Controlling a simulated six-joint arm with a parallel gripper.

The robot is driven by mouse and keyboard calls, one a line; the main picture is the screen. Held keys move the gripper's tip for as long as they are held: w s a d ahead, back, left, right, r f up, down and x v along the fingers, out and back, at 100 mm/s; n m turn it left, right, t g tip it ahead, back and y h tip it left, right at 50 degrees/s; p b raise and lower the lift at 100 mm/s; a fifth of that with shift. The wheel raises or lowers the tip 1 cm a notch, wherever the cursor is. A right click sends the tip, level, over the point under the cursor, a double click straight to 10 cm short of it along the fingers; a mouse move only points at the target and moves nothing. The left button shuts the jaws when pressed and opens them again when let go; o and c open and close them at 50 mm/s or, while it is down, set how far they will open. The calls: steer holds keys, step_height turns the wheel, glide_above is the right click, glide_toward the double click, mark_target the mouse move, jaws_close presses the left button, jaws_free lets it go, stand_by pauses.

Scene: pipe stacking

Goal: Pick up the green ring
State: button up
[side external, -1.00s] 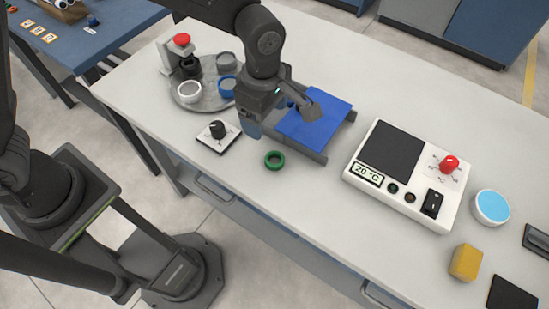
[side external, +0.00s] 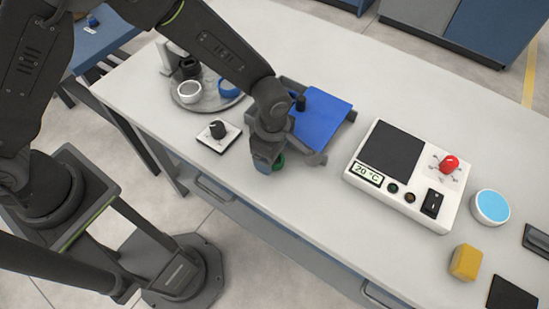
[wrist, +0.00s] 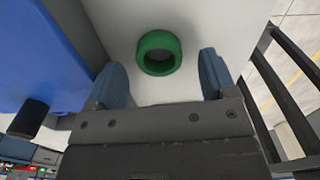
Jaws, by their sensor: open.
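The green ring (wrist: 148,41) lies flat on the white table in the wrist view, just beyond and between my open fingertips. My gripper (wrist: 163,75) is open, its two blue-grey fingers apart with nothing between them. In the side view my gripper (side external: 264,168) points down close over the ring.
A blue platform (side external: 325,115) with a black knob stands right beside my gripper. A dial box (side external: 219,137) is to the left, near a round tray (side external: 205,103) with several rings. A white hotplate device (side external: 402,212) stands to the right. The table's front edge is close.

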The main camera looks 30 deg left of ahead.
steer(key=shift+f, duration=0.75)
steer(key=shift+c, duration=0.3)
steer(key=c, duration=0.9)
steer(key=shift+r, duration=0.15)
